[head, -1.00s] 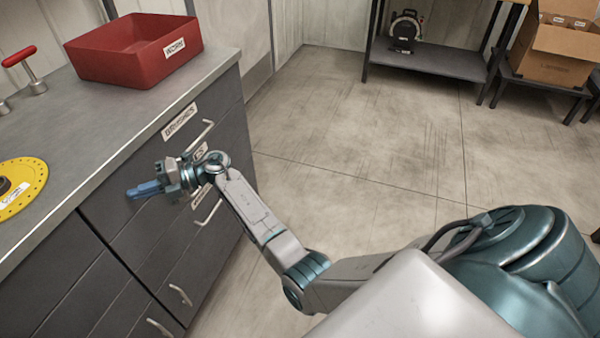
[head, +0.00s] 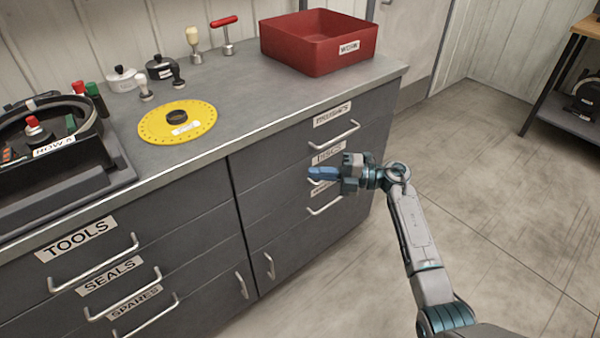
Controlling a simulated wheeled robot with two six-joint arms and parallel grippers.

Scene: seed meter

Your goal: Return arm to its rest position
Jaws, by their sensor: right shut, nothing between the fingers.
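My right gripper (head: 322,173) is shut and empty, with its blue fingers pointing left. It hangs in front of the right-hand drawers of the grey cabinet (head: 200,240), below the worktop edge, and covers part of the drawer labels and handles behind it. I cannot tell how far it is from the drawer fronts. My right arm (head: 412,220) comes up from the bottom right, bent at the elbow. My left gripper is not in the picture.
On the worktop (head: 235,110) are a yellow disc (head: 178,122), a red bin (head: 318,42), a red T-handled tool (head: 226,35), small knobs and lidded pots, and a black seed meter (head: 50,140) at the left. Drawer handles stick out. The floor (head: 500,200) at right is clear.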

